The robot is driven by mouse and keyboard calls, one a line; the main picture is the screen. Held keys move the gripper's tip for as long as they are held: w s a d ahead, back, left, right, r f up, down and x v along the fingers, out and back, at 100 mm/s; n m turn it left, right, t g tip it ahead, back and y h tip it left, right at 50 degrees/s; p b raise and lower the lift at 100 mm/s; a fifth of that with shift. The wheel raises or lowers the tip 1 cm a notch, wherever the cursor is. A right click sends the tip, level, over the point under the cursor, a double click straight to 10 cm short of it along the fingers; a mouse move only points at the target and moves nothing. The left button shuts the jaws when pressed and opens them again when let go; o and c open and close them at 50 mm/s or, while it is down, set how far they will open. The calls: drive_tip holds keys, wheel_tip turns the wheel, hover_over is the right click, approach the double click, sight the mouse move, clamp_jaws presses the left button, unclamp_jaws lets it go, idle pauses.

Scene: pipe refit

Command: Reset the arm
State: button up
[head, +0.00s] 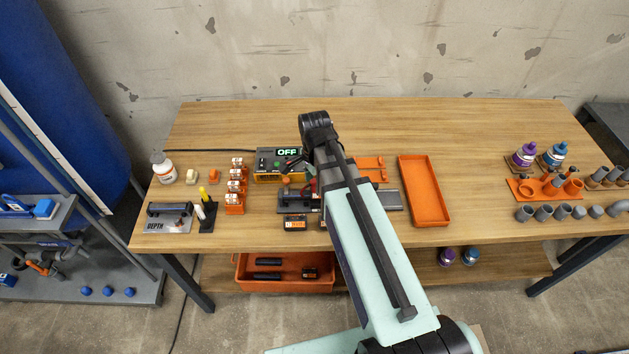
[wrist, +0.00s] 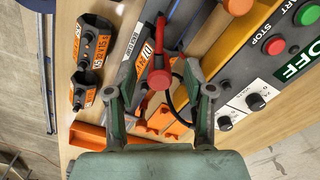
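My gripper (wrist: 166,88) is open in the wrist view, its two fingers apart with no object clearly held between them. A red-tipped lever or clamp handle (wrist: 158,80) shows between the fingers; whether they touch it I cannot tell. In the head view my arm reaches from the lower right over the workbench (head: 460,125), its wrist bent down beside the OFF control box (head: 270,163). The fingertips are hard to make out there. The box also shows at the right of the wrist view (wrist: 262,75), with green START and red STOP buttons.
An empty orange tray (head: 425,190) lies right of my arm. Small orange-and-white blocks (head: 236,187), a depth gauge (head: 168,217) and a white bottle (head: 163,167) stand left. Pipe fittings (head: 543,212) and purple and blue bottles (head: 525,154) stand right. An orange bin (head: 285,283) sits below.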

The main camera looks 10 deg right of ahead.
drive_tip(key=shift+o, duration=0.8)
drive_tip(key=shift+r+p, duration=2.8)
drive_tip(key=shift+r, duration=1)
drive_tip(key=shift+f, duration=0.1)
